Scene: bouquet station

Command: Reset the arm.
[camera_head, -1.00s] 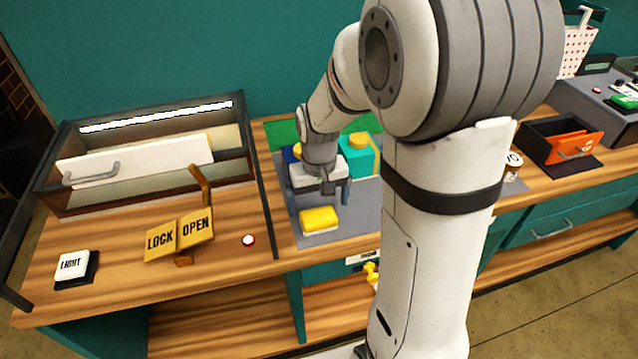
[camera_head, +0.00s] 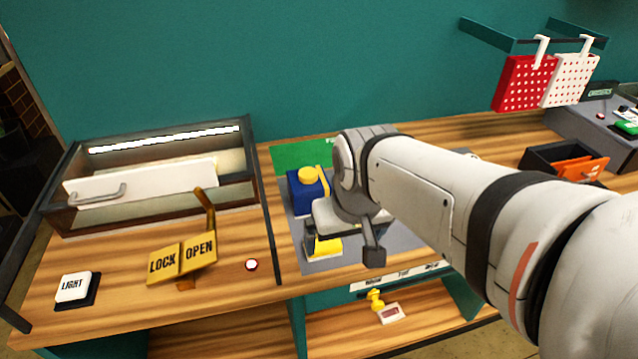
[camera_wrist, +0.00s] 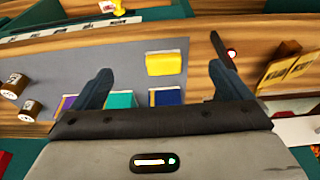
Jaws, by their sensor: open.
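My gripper (camera_head: 345,240) is over the grey mat (camera_head: 300,262) at the middle of the workbench. In the wrist view its two dark fingers stand wide apart with nothing between them, so my gripper (camera_wrist: 160,72) is open and empty. A yellow sponge-like block (camera_head: 325,246) with a pale side lies on the mat, partly hidden by my gripper; the wrist view shows it (camera_wrist: 166,63) beyond the fingers. My arm runs from the lower right to the gripper and hides much of the mat.
A dark blue container with a yellow cap (camera_head: 303,195) stands behind the gripper. A glass case (camera_head: 240,195), LOCK/OPEN lever plate (camera_head: 182,258) and LIGHT button (camera_head: 74,288) are left. An orange-fronted bin (camera_head: 575,165) is right; red (camera_head: 520,85) and white (camera_head: 572,78) dotted bags hang behind.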

